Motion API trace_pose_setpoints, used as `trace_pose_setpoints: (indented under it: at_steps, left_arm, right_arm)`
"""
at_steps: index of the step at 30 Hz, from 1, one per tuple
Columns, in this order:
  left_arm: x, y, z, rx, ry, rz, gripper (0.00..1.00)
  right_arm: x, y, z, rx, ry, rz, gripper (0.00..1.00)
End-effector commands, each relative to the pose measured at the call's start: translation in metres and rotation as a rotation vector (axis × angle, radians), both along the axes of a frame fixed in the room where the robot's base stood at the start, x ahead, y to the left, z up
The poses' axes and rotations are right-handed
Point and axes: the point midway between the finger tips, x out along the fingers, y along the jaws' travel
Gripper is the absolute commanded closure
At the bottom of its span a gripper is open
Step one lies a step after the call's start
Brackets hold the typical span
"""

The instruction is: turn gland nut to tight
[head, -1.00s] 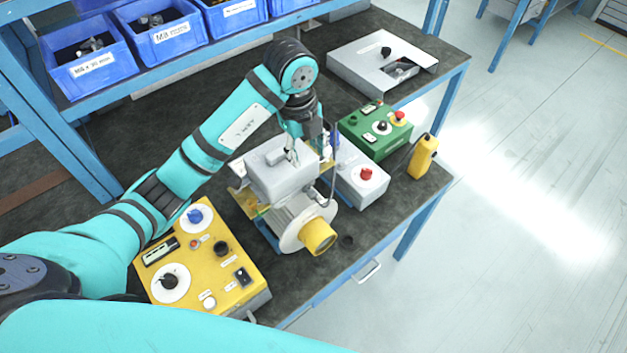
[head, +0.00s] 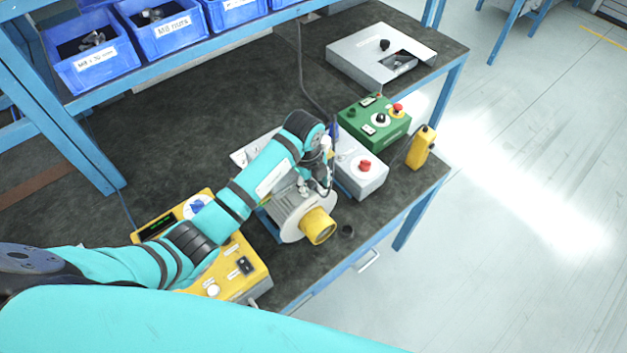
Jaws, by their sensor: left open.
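The blower motor (head: 291,212), a grey finned body with a pale round flange and a yellow outlet (head: 318,226), stands near the bench's front edge. Its grey top box is mostly hidden behind my left arm. My left gripper (head: 322,186) is open and points down at the right side of the motor, close to the grey box with the red button. The gland nut cannot be made out; that side of the motor is covered by my gripper and wrist. I cannot tell whether the fingers touch anything. My right gripper is not in view.
A grey box with a red button (head: 371,181), a green control box (head: 374,128) and a yellow pendant (head: 421,149) stand to the right. A yellow control panel (head: 243,276) lies front left. Blue bins (head: 92,58) stand behind. The bench's middle back is clear.

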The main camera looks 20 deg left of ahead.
Motion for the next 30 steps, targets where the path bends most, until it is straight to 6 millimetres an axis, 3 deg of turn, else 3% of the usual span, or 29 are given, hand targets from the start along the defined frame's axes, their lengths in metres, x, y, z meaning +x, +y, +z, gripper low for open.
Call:
trace_pose_setpoints:
  at_steps: [3, 8, 18, 30]
  left_arm:
    - [0.0, 0.0, -0.002, 0.0, 0.0, 0.0, 0.54]
    - [0.0, 0.0, -0.002, -0.001, 0.001, 0.0, 0.55]
    - [0.0, 0.0, -0.001, -0.001, -0.001, 0.0, 1.0]
    - [0.003, -0.001, -0.001, 0.063, 0.095, -0.001, 1.0]
  right_arm:
    - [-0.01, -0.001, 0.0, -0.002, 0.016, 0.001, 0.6]
    - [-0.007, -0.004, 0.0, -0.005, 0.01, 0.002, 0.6]
    - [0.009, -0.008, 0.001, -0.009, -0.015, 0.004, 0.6]
    - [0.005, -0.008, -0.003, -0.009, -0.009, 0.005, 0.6]
